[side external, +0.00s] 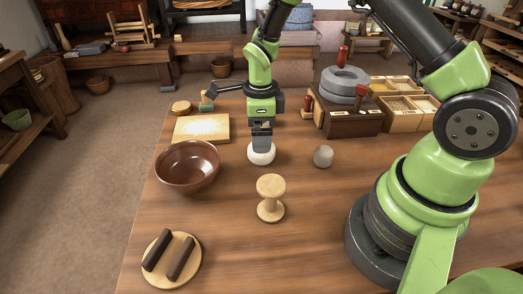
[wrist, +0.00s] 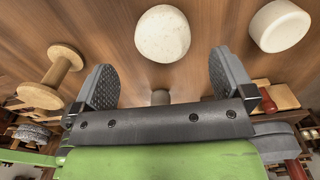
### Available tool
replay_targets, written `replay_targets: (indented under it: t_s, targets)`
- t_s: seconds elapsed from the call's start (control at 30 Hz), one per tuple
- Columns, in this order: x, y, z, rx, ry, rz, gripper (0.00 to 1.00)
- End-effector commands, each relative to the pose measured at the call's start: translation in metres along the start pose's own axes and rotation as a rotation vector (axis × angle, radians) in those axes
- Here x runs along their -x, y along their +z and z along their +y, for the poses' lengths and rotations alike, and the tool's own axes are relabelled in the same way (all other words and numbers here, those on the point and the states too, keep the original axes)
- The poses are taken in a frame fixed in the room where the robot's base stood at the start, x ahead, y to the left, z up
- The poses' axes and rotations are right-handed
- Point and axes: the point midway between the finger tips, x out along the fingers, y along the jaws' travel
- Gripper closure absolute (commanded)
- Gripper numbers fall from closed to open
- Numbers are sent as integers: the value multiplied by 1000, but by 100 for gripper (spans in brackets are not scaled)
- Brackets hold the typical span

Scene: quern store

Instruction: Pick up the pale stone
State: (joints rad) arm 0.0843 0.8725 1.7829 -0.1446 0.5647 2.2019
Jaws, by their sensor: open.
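The pale stone (side external: 261,157) is a rounded off-white lump on the wooden table, at the tips of my gripper (side external: 262,148) in the side view. In the wrist view the pale stone (wrist: 162,34) is speckled and lies ahead of my gripper (wrist: 165,78), roughly centred between the fingertips. My gripper is open, fingers pointing down, with bare wood showing between them and nothing held. Whether a finger touches the stone cannot be told.
A wooden spool (side external: 270,196) stands in front, a grey stone (side external: 323,156) to the right and a brown bowl (side external: 187,166) to the left. A board (side external: 202,128) lies behind the bowl. A white block (wrist: 280,25) shows at the wrist view's right.

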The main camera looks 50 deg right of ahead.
Motion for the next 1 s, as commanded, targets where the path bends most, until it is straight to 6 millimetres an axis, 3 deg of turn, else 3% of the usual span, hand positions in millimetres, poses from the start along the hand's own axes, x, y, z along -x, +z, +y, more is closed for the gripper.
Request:
replay_targets:
  t_s: [0.5,0.77,0.87,1.0]
  targets:
    - [-60,-2,-4,2,2,0,0]
    - [-63,-2,-4,2,-1,-2,0]
    - [-62,-2,-4,2,-1,-2,18]
    - [-62,-2,-4,2,0,-2,51]
